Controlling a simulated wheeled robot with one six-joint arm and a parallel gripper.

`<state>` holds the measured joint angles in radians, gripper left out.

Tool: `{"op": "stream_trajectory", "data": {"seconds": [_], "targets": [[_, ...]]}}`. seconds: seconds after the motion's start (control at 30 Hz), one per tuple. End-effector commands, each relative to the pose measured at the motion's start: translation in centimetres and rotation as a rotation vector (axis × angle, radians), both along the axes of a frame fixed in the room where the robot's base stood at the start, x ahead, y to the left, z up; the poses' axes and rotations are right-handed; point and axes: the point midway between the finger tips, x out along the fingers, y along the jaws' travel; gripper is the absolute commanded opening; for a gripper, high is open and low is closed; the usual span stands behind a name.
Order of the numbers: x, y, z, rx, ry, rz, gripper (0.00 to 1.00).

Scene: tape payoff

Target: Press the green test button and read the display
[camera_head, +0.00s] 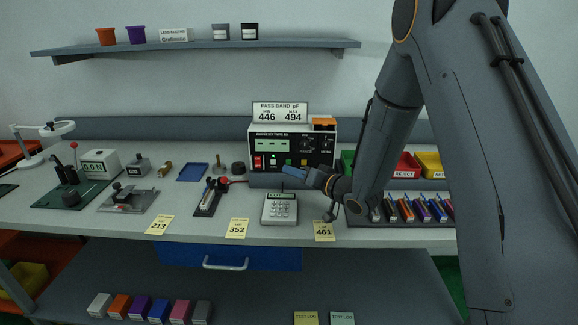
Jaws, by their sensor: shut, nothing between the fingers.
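The tester (326,158) is a box with a black front panel at the back of the bench. A small green test button (273,161) shows on its panel, right of a red switch (258,162). Blue and yellow buttons sit farther right. A sign (280,112) on top reads PASS BAND pF, 446 and 494. My gripper (286,171) is shut and empty, its blue fingertips pointing left in front of the panel's lower part. I cannot tell whether it touches the tester.
Yellow notes 213 (160,225), 352 (237,228) and 461 (324,231) lie along the front edge. A red-handled fixture (209,197) stands left. Coloured bins (403,166) and a rack of coloured items (414,209) are right, near my arm.

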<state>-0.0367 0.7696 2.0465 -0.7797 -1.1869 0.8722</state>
Motion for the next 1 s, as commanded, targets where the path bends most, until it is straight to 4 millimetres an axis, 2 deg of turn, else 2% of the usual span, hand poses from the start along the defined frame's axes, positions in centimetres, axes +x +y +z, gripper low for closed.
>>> {"op": "stream_trajectory", "data": {"seconds": [0.23,1.0], "targets": [[1.28,-0.05,0.02,0.000,0.000,0.000,0.00],[1.32,-0.06,0.03,0.001,0.001,0.000,0.00]]}}
